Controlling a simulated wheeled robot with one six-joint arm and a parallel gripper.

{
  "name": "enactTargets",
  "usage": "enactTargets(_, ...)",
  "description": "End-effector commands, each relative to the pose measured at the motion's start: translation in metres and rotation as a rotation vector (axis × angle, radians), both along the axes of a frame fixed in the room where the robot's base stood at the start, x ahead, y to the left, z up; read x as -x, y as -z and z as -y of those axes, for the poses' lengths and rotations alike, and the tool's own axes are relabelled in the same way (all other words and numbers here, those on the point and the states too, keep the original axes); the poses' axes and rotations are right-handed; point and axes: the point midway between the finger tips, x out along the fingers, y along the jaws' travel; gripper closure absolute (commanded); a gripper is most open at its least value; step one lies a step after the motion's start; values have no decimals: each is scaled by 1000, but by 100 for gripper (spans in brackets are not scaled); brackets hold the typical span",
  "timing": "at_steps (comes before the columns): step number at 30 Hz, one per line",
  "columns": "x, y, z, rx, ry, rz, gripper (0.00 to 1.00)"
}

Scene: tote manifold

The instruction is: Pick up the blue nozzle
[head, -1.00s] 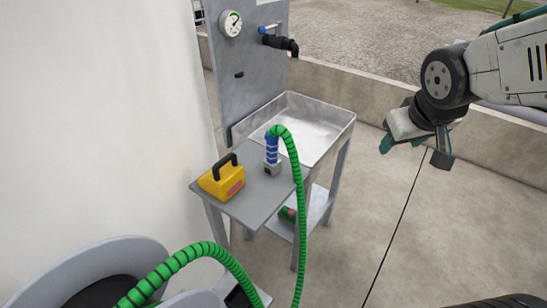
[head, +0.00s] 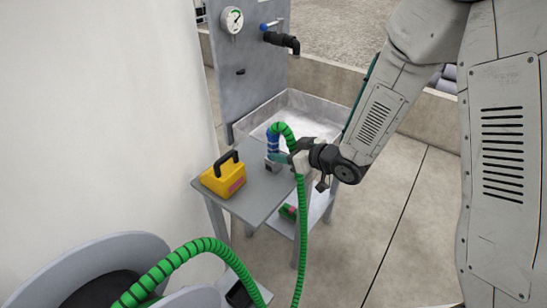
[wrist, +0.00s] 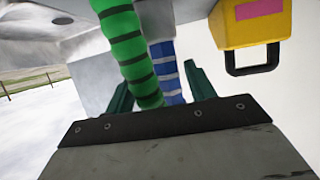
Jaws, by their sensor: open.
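The blue nozzle (head: 272,143) stands on the small grey table in the head view, with the green hose (head: 300,200) arching from its top. Its lower part is partly covered by my gripper (head: 284,157). In the wrist view the blue nozzle (wrist: 168,72) shows its banded blue and white body behind the green hose (wrist: 130,50). My gripper (wrist: 160,95) is open there, with one green finger left of the nozzle and hose and the other to the right. I cannot tell whether the fingers touch the nozzle.
A yellow device with a black handle (head: 224,178) stands left of the nozzle on the grey table (head: 250,205). A metal basin (head: 305,105) lies behind. A panel holds a gauge (head: 232,20) and a black tap (head: 281,42). The hose hangs past the table's right edge.

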Motion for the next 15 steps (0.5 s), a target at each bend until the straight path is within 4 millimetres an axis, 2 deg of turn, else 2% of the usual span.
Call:
enactTargets(10, -21, 23, -36, 2, -2, -1, 45)
enactTargets(15, -33, 30, -47, 2, 1, 0, 45)
